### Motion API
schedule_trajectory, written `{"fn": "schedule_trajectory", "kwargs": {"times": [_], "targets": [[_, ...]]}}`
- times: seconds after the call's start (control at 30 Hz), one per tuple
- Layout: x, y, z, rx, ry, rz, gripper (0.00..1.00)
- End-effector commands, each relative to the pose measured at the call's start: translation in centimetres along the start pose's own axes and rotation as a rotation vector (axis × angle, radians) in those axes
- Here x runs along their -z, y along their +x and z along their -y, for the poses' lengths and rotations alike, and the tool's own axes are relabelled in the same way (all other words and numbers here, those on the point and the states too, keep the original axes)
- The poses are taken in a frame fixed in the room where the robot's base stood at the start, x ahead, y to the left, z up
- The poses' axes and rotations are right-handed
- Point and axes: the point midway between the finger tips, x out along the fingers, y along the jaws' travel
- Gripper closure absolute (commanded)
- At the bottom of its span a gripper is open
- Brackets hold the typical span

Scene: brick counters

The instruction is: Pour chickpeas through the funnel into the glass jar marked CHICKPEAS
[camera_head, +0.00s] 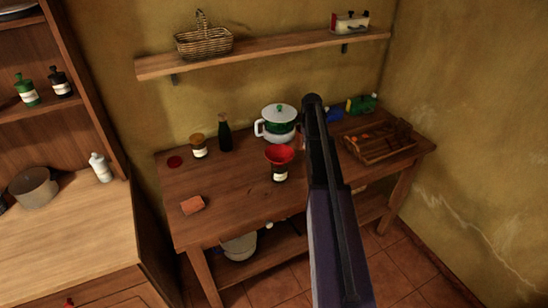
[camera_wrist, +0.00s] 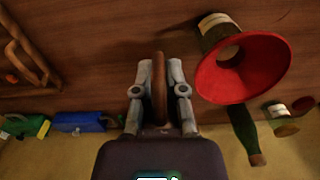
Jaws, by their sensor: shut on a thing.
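A red funnel (camera_head: 279,154) sits in the mouth of a dark-looking jar (camera_head: 279,174) with a pale label, near the middle of the wooden table. The label's words are too small to read. In the wrist view the funnel (camera_wrist: 243,68) and the labelled jar (camera_wrist: 213,28) are to the right of my gripper (camera_wrist: 160,68). My gripper is shut on a narrow brown thing (camera_wrist: 160,90), seen edge-on between its fingers and apart from the funnel. Its full shape and contents are hidden. No chickpeas can be made out. In the head view my arm hides the gripper.
A wooden crate (camera_head: 375,155) is at right. A reddish block (camera_head: 192,205) lies front left. The table's front middle is clear.

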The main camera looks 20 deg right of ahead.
Motion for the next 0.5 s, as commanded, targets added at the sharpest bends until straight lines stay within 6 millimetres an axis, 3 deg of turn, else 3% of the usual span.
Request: {"fn": "schedule_trajectory", "kwargs": {"times": [0.5], "targets": [[0.13,-0.07,0.42,-0.008,-0.006,-0.001,1.00]]}}
